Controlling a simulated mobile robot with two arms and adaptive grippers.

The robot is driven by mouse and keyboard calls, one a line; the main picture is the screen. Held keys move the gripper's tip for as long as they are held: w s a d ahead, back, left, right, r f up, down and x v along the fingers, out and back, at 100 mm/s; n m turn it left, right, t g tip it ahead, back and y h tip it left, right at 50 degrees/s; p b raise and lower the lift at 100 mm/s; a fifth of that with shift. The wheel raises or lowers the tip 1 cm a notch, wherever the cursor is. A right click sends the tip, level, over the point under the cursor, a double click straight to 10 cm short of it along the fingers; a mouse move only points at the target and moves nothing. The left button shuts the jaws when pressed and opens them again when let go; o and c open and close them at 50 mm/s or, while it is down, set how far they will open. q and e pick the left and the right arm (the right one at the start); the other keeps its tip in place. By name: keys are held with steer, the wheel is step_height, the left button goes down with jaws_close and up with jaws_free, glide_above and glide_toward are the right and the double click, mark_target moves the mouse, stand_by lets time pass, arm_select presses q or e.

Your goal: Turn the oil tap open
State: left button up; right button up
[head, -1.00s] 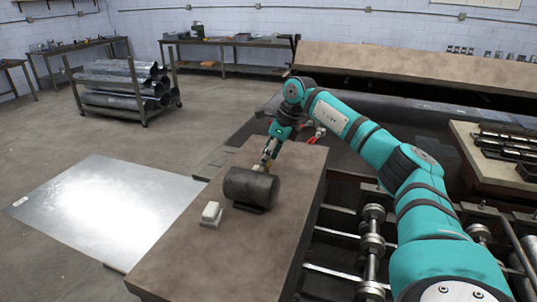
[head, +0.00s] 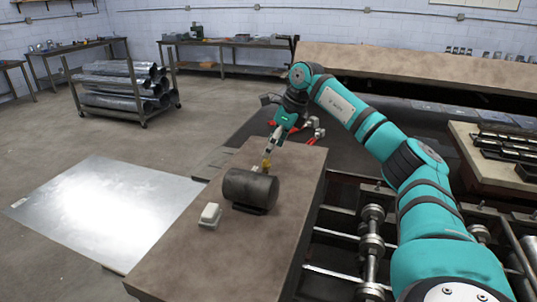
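A dark cylindrical drum (head: 250,188) lies on its side on a low stand on the brown bench top. A small yellow, brass-like piece (head: 266,164) shows just behind its top right edge; it looks like the tap, but its lever position is too small to tell. My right gripper (head: 268,153) points down just above and behind this piece. Its fingers are too small to tell open from shut, and I cannot tell whether they touch the piece. My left gripper is not in view.
A small white block (head: 210,214) sits left of the drum on the bench (head: 225,262). Red-handled items (head: 312,136) lie behind my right gripper. A metal sheet (head: 105,208) lies on the floor at left. Machinery with metal rollers (head: 371,245) stands right of the bench.

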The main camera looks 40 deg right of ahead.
steer(key=v, duration=0.7)
steer(key=shift+s+r, duration=0.15)
steer(key=shift+r, duration=0.15)
